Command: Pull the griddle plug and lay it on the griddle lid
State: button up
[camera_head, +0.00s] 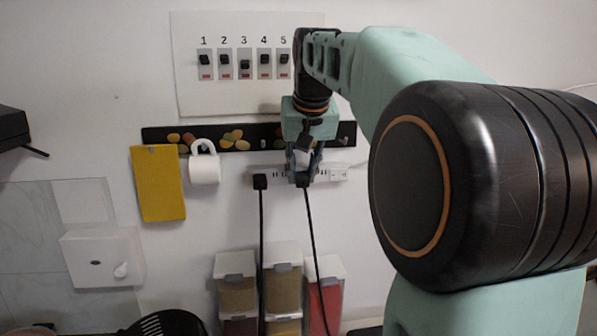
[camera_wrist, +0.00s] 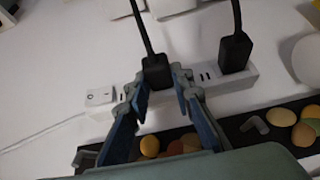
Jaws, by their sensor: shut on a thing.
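My gripper (camera_head: 304,178) is at the white power strip (camera_head: 339,173) on the wall, with its fingers shut on a black plug. In the wrist view the gripper (camera_wrist: 159,80) has a fingertip on each side of this plug (camera_wrist: 156,66), which is at the strip (camera_wrist: 208,97). I cannot tell whether it is still seated in its socket. Its black cord (camera_head: 313,235) hangs down the wall. A second black plug (camera_head: 260,182) sits in the strip to the left, and it also shows in the wrist view (camera_wrist: 235,52). I cannot make out the griddle lid.
Spice dispensers (camera_head: 237,285) stand below the strip. A panel of numbered switches (camera_head: 236,92) is higher up.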

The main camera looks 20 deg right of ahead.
aim_at(307, 182)
grip_shut()
jog(key=shift+s, duration=0.1)
jog(key=shift+s, duration=0.1)
jog(key=shift+s+a+b, duration=0.1)
jog(key=shift+s+b, duration=0.3)
jog(key=shift+s, duration=0.05)
jog(key=shift+s+a+b, duration=0.15)
jog(key=shift+s+b, duration=0.2)
jog(key=shift+s, duration=0.3)
jog(key=shift+s+a+b, duration=0.2)
jog(key=shift+s+b, duration=0.25)
jog(key=shift+s, duration=0.5)
jog(key=shift+s+a+b, duration=0.2)
jog(key=shift+s+b, duration=0.2)
jog(key=shift+s, duration=0.55)
